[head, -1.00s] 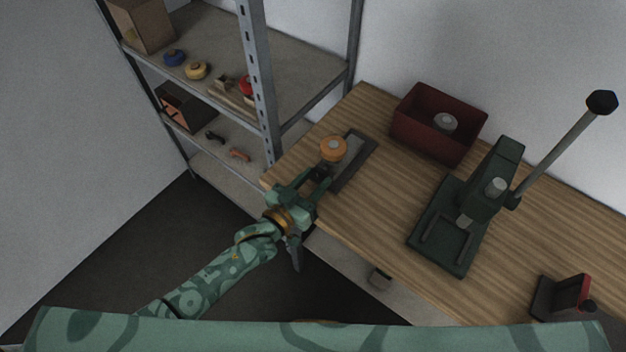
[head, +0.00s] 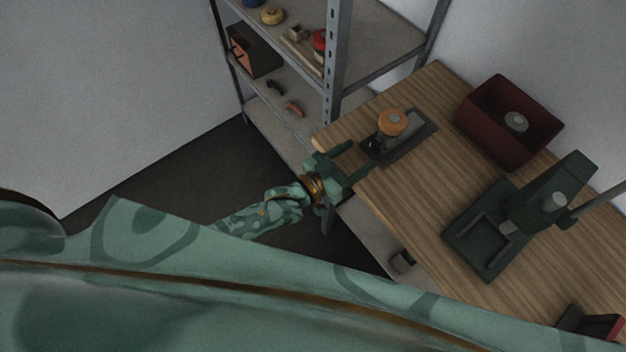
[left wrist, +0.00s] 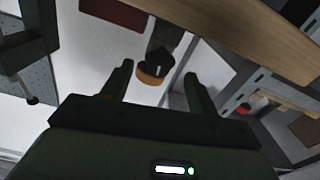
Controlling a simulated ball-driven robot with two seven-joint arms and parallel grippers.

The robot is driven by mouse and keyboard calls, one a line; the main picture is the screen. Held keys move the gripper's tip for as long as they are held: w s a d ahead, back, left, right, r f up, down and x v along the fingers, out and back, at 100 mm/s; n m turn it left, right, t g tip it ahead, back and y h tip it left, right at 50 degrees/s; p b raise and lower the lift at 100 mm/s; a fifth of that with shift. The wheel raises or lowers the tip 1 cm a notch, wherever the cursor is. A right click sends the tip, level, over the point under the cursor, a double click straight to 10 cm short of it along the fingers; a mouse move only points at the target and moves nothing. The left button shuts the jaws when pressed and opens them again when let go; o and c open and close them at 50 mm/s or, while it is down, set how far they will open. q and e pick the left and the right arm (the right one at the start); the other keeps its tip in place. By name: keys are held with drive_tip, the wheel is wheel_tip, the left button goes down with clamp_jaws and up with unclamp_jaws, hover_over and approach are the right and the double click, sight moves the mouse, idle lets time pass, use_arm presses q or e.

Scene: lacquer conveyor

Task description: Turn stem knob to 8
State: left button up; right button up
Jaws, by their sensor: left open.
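An orange round knob (head: 393,122) sits on a small dark and grey device (head: 400,138) at the left end of the wooden workbench. Its numbers or pointer cannot be read. My left gripper (head: 362,162) is open and empty at the bench's left edge, just short of the knob, with its fingers pointing toward the device. In the left wrist view, the orange knob (left wrist: 152,75) with a dark body shows beyond and between the two open fingertips (left wrist: 158,70), apart from them. My right gripper is not in view.
A dark green press (head: 520,215) and a dark red bin (head: 508,125) holding a grey round part stand on the bench (head: 400,195). A metal shelf (head: 333,70) with several small parts stands close behind my left gripper. A black and red item (head: 590,325) is at lower right.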

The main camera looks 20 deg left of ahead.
use_arm(q)
drive_tip(key=v, duration=1.3)
drive_tip(key=shift+p, duration=0.35)
drive_tip(key=shift+s+a+f, duration=0.1)
drive_tip(key=shift+s+a, duration=0.05)
drive_tip(key=s+a+f+g+y+b, duration=0.1)
drive_tip(key=s+a+f+g+y, duration=0.3)
drive_tip(key=f, duration=0.5)
drive_tip(key=s+a+f+g+y, duration=0.15)
drive_tip(key=s+a+f, duration=0.35)
drive_tip(key=f, duration=0.5)
drive_tip(key=s+a+f+g+y+b, duration=0.1)
drive_tip(key=s+a+f+g+y, duration=0.2)
drive_tip(key=a+f, duration=0.45)
drive_tip(key=s+d+f+n+g+y+b, duration=0.1)
drive_tip(key=s+f+g, duration=0.1)
drive_tip(key=s+f, duration=0.3)
drive_tip(key=s+d+f+n+g+y+b, duration=0.1)
drive_tip(key=s+f+g, duration=0.2)
drive_tip(key=s, duration=1)
wheel_tip(320, 180, down, 3)
drive_tip(key=shift+s+f+b, duration=0.2)
drive_tip(key=shift+b, duration=0.15)
